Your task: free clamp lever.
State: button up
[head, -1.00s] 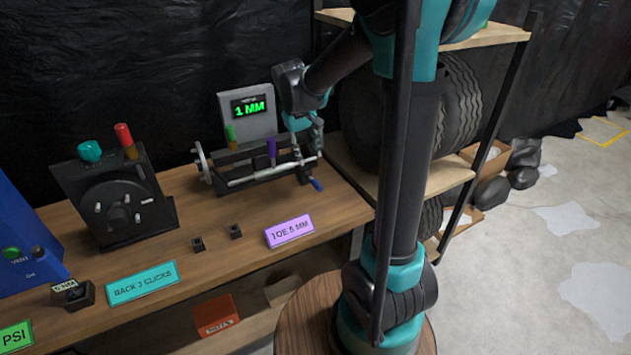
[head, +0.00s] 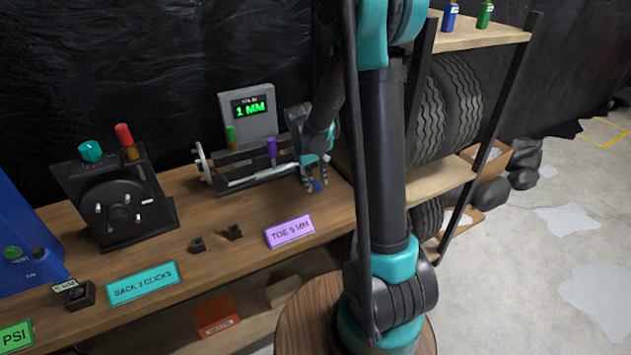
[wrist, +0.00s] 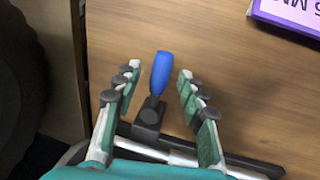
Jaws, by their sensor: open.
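The clamp lever has a blue handle (wrist: 161,73) on a dark base (wrist: 149,118), at the right end of the toe rig (head: 250,176). In the wrist view the handle stands between the two fingers of my gripper (wrist: 158,85), with a gap on each side. My gripper is open and I see no finger touching the lever. In the head view my gripper (head: 314,184) is over the rig's right end, and the blue handle (head: 318,185) shows partly beside its fingertips. The rig's display (head: 252,112) reads 1 MM.
A purple sign (head: 290,231) reading TOE 5 MM stands at the bench's front edge. A green knob (head: 230,136) and a purple knob (head: 271,150) rise from the rig. Tyres (head: 447,110) sit on the shelf to the right.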

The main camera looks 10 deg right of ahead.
grip_shut()
dwell(0.5)
jog(key=shift+w+d+n+t, duration=0.15)
jog(key=shift+d+n, duration=0.25)
jog(key=shift+n, duration=0.35)
jog(key=shift+w+d+n+t, duration=0.15)
jog(key=shift+d+n, duration=0.2)
jog(key=shift+n, duration=0.4)
jog(key=n, duration=0.1)
jog(key=w+d+n, duration=0.1)
jog(key=n, duration=0.1)
jog(key=shift+d+n+t+y, duration=0.2)
jog(key=shift+n+t+y, duration=0.1)
jog(key=w+n, duration=0.1)
jog(key=n, duration=0.1)
jog(key=w+d+n, duration=0.1)
jog(key=n, duration=0.1)
jog(key=shift+d+y, duration=0.1)
jog(key=shift+y, duration=0.3)
jog(key=shift+w+d+n+y, duration=0.15)
jog(key=shift+w+n, duration=0.2)
jog(key=shift+n, duration=0.5)
jog(key=shift+w+n+y, duration=0.15)
jog(key=shift+w+n, duration=0.2)
jog(key=shift+n, duration=0.5)
